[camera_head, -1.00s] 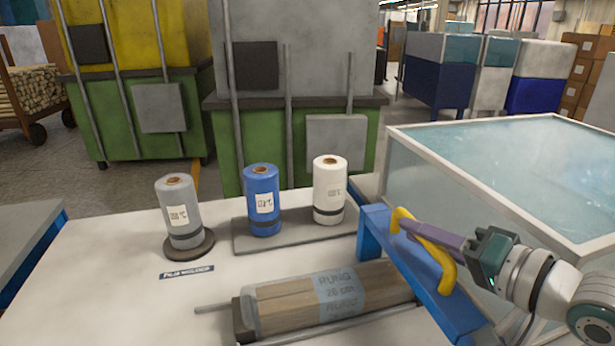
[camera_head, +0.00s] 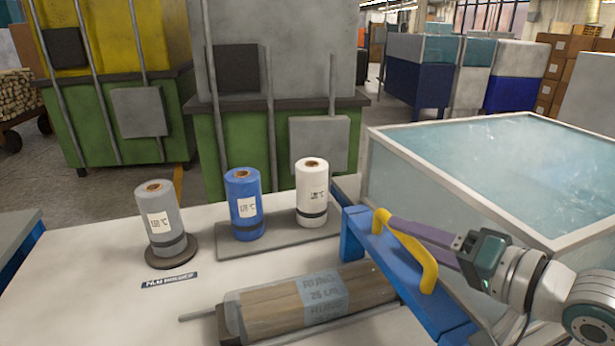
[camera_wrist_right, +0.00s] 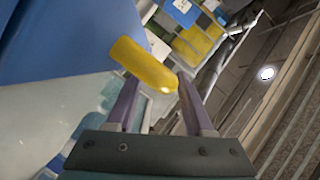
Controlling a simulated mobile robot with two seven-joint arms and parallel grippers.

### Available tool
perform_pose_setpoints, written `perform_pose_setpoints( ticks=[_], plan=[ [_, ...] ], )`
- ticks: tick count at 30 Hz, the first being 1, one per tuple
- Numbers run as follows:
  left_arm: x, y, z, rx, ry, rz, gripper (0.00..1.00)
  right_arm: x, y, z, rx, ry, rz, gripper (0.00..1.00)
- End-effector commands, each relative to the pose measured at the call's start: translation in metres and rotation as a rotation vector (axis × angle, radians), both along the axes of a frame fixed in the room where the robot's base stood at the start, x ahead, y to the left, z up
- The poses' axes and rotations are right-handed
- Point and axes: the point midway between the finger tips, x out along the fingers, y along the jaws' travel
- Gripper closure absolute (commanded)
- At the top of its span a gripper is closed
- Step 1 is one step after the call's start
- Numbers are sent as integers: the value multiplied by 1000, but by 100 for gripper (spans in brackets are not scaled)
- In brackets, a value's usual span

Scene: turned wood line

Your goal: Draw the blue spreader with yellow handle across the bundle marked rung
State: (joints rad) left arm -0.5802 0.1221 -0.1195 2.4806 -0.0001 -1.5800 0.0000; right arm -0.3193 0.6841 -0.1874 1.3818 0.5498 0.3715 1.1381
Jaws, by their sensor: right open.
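The blue spreader (camera_head: 400,275) with its yellow handle (camera_head: 427,270) stands at the right end of the bundle marked rung (camera_head: 270,312), close to the glass-sided tank. The bundle is a set of wooden pieces in clear film with a pale blue label, lying on the table. My right gripper (camera_head: 395,238) is open at the handle, its purple fingers reaching in from the right. In the right wrist view the yellow handle (camera_wrist_right: 143,64) lies at the fingertips (camera_wrist_right: 157,85), partly between them; whether they touch it is unclear. My left gripper is out of view.
Grey (camera_head: 160,220), blue (camera_head: 243,205) and white (camera_head: 311,190) film rolls stand behind the bundle. The tank (camera_head: 400,180) is on the right. Green bins (camera_head: 110,125) stand beyond the table. The table's left front (camera_head: 95,300) is clear.

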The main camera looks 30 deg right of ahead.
Motion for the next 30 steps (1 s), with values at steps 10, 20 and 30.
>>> perform_pose_setpoints(
  ticks=[10, 20, 30],
  plan=[
    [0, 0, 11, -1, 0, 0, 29, -62, -5, 14, -1, 4, 0, 48],
    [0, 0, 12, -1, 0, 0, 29, -82, -7, 19, -3, -2, 0, 48],
    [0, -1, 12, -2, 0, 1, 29, -82, -7, 19, -2, -1, 0, 48]
  ],
)
